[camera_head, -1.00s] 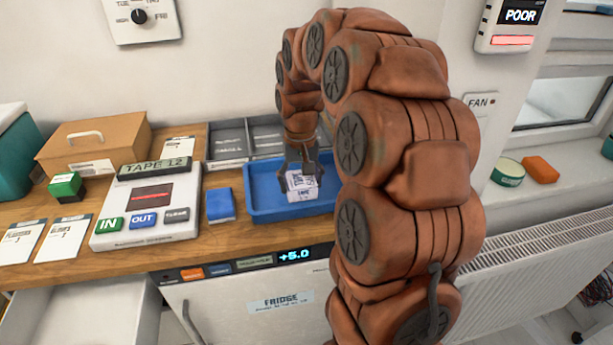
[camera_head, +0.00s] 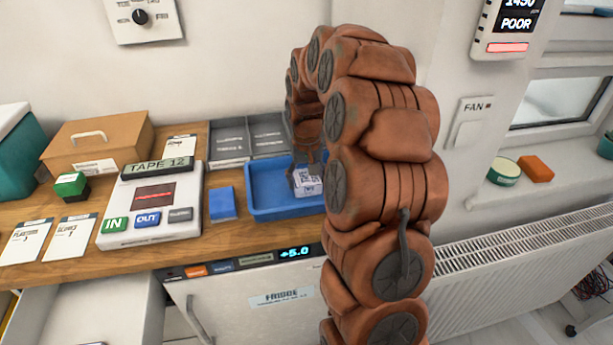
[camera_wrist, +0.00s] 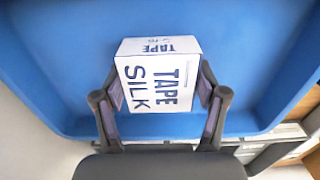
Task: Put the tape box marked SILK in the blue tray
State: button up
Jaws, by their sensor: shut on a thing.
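The tape box (camera_wrist: 158,80) is white with dark blue print reading TAPE SILK in the wrist view. My gripper (camera_wrist: 160,95) is shut on it, one finger against each side. The blue tray (camera_wrist: 45,50) fills the background behind the box. In the head view the box (camera_head: 308,182) is within the outline of the blue tray (camera_head: 262,212), toward its right part, with my gripper (camera_head: 306,172) at it. My arm hides the tray's right end. I cannot tell whether the box touches the tray floor.
A grey divided tray (camera_head: 230,145) stands behind the blue tray. A blue box (camera_head: 222,203) and a white console (camera_head: 150,212) with buttons are to the left. A green box (camera_head: 71,186), a brown case (camera_head: 95,145) and cards (camera_head: 70,238) lie further left. The fridge (camera_head: 250,300) is below.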

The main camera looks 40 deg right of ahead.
aim_at(306, 177)
jog(key=shift+f, duration=0.1)
jog(key=o, duration=1.1)
jog(key=shift+o, duration=0.2)
notch_tip(306, 177, up, 12)
jog(key=f+b, duration=0.1)
jog(key=b, duration=0.2)
jog(key=s+a+r+n, duration=0.1)
jog(key=s+a+n, duration=0.1)
jog(key=s+a, duration=0.55)
jog(key=s+a+f+n, duration=0.1)
jog(key=s+a, duration=0.3)
jog(key=s, duration=0.4)
jog(key=s+a+f+g, duration=0.1)
jog(key=s+a+f, duration=0.3)
jog(key=s, duration=0.3)
jog(key=s+a+f+n, duration=0.1)
jog(key=s+a+f, duration=0.2)
jog(key=s+a, duration=0.2)
jog(key=s, duration=0.3)
jog(key=shift+s+a+f+n+g, duration=0.15)
jog(key=shift+s+a+n+g, duration=0.15)
jog(key=shift+a+g, duration=0.1)
